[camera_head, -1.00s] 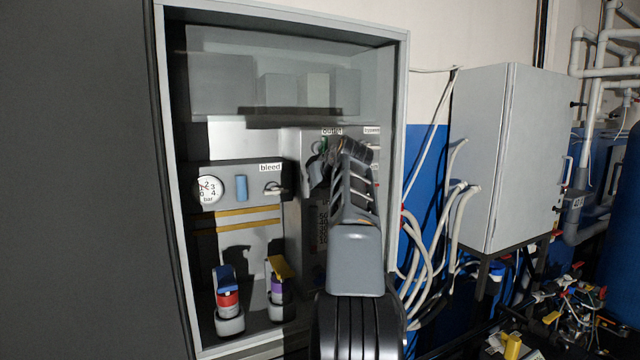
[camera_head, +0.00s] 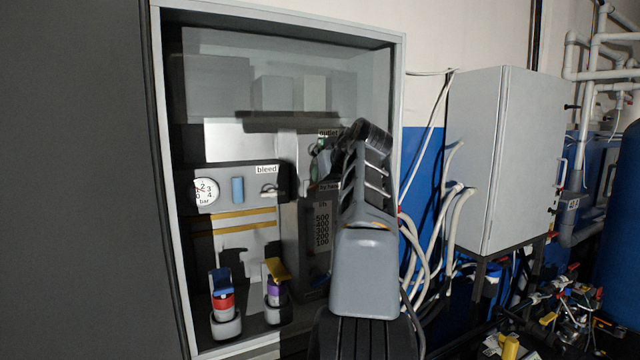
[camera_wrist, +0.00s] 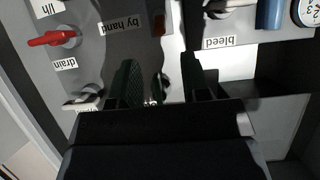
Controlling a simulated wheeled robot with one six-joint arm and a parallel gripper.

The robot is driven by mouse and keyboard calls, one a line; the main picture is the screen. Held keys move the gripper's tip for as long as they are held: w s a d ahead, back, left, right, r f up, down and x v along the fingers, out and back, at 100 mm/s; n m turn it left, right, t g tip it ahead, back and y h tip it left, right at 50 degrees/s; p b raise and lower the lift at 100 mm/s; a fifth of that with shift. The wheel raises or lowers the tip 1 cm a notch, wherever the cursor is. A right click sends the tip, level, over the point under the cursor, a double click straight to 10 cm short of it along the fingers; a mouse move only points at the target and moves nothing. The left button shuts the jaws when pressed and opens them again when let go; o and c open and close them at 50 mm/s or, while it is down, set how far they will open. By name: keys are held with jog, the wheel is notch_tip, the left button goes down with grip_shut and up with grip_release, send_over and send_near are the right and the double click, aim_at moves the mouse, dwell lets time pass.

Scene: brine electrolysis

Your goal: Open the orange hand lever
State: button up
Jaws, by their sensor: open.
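My gripper (camera_wrist: 160,75) is open, its two dark fingers apart in front of the grey valve panel (camera_head: 291,215). A small metallic part (camera_wrist: 157,86) shows between the fingers; I cannot tell what it is or whether they touch it. A small orange-red piece (camera_wrist: 158,25) sits beside the "by hand" label (camera_wrist: 119,24) in the wrist view, beyond the fingertips. I cannot tell whether it is part of the orange hand lever. No whole orange lever shows clearly. In the head view my arm covers part of the panel and the fingertips cannot be made out.
A red handle (camera_wrist: 52,38) sits near the "drain" label. A bleed valve (camera_head: 270,190), a pressure gauge (camera_head: 205,192) and two bottles with blue (camera_head: 221,282) and yellow (camera_head: 277,270) tops are to the left. The cabinet frame (camera_head: 398,75) borders the right.

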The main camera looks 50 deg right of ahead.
jog(key=v, duration=0.6)
jog(key=shift+s, duration=0.15)
dwell(0.5)
